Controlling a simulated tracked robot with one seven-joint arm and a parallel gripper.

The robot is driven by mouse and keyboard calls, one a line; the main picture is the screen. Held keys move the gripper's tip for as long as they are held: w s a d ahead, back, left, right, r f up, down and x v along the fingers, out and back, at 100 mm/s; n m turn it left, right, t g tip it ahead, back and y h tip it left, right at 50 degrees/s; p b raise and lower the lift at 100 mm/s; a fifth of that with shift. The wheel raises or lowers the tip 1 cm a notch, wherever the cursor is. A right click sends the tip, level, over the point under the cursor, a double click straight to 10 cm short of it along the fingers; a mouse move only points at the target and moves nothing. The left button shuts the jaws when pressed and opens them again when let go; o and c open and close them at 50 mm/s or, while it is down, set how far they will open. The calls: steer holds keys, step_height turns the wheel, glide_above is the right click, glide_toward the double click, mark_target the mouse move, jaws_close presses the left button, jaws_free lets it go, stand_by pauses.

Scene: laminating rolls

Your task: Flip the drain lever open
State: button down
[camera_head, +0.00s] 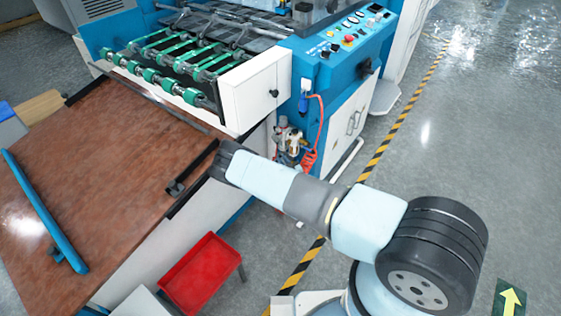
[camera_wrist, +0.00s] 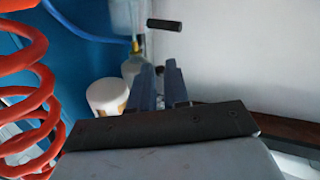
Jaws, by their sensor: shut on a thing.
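My gripper (camera_wrist: 160,68) shows in the wrist view as two blue-grey fingers close together, shut on a small piece that is mostly hidden between them; I take it for the drain lever, whose position I cannot read. A black cylindrical handle (camera_wrist: 164,25) shows just past the fingertips; I cannot tell if it belongs to the lever. A clear bowl (camera_wrist: 132,66) and a white cup with a brassy base (camera_wrist: 108,95) are left of the fingers. In the head view, the air unit (camera_head: 289,141) is on the machine's side, and my arm's end hides the gripper.
An orange coiled hose (camera_wrist: 28,85) hangs close on the left in the wrist view; its machine end (camera_head: 310,157) shows in the head view. The brown table (camera_head: 120,160) and a red tray (camera_head: 203,272) are left of my arm. Open floor (camera_head: 450,150) lies right.

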steer(key=shift+w+d+n+g+y, duration=0.1)
steer(key=shift+d+n+g+y, duration=0.5)
steer(key=shift+y, duration=0.4)
steer(key=shift+a+r, duration=0.1)
steer(key=c, duration=1.1)
jaws_free()
